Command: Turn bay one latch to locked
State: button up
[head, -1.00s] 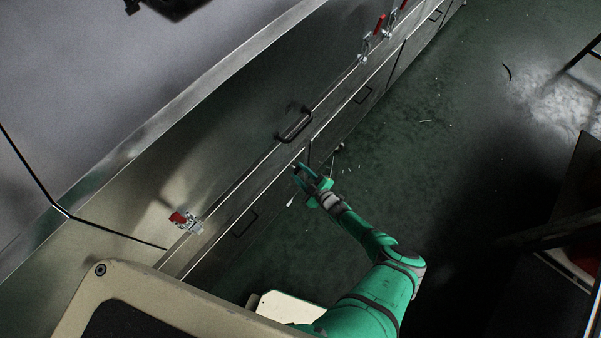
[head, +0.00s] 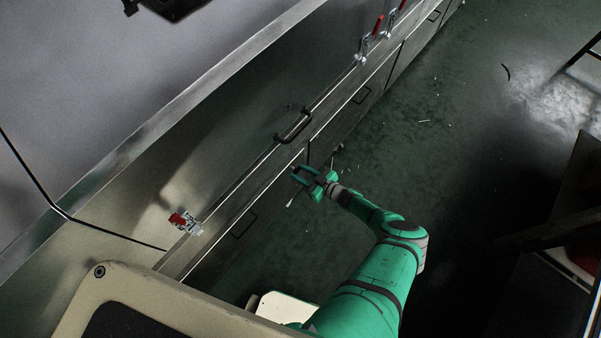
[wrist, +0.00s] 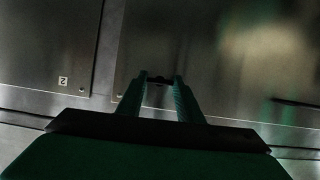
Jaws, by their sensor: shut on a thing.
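In the wrist view, a small dark piece (wrist: 157,81) shows between my fingertips, against a grey metal panel. It seems to be the bay one latch, but its shape and turn angle are too dark and small to tell. My gripper (wrist: 160,76) is shut on it. In the head view, my gripper (head: 295,174) is at the front of the dryer's lower panels, close to a seam. The latch itself cannot be made out there.
A panel labelled 2 (wrist: 63,82) lies left of my gripper in the wrist view. The dryer front carries a black bar handle (head: 294,126), a thin handle (head: 243,226) and red-handled clamps (head: 178,218). The green floor (head: 430,150) to the right is mostly clear.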

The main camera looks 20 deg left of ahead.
dwell(0.4)
jog(key=o, duration=1.1)
jog(key=shift+d, duration=0.1)
jog(key=v, duration=1)
jog(key=shift+d+r, duration=0.15)
jog(key=shift+d, duration=0.15)
